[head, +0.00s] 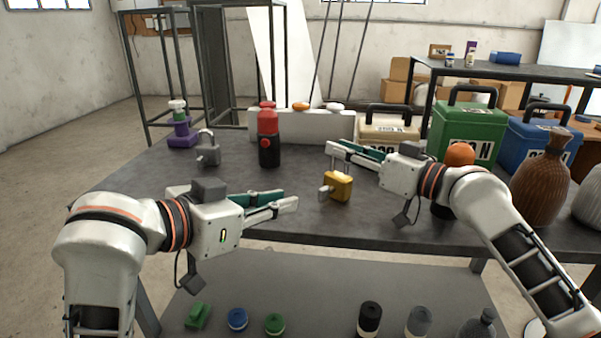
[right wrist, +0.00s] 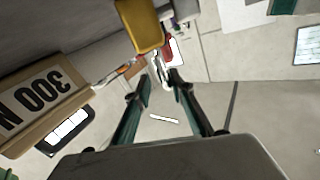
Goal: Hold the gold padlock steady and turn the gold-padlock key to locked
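The gold padlock (head: 337,187) stands on the dark table near its front edge, its shackle rising upward. In the right wrist view the gold padlock (right wrist: 141,25) shows beyond the parted fingertips (right wrist: 158,78). The key's turn angle is too small to read.
A grey padlock (head: 208,153) and a red-and-black cylinder (head: 268,140) stand behind on the left. A beige box (head: 388,133), green box (head: 468,130) and blue box (head: 540,140) stand at the back right. A brown vase (head: 541,185) is near my right arm.

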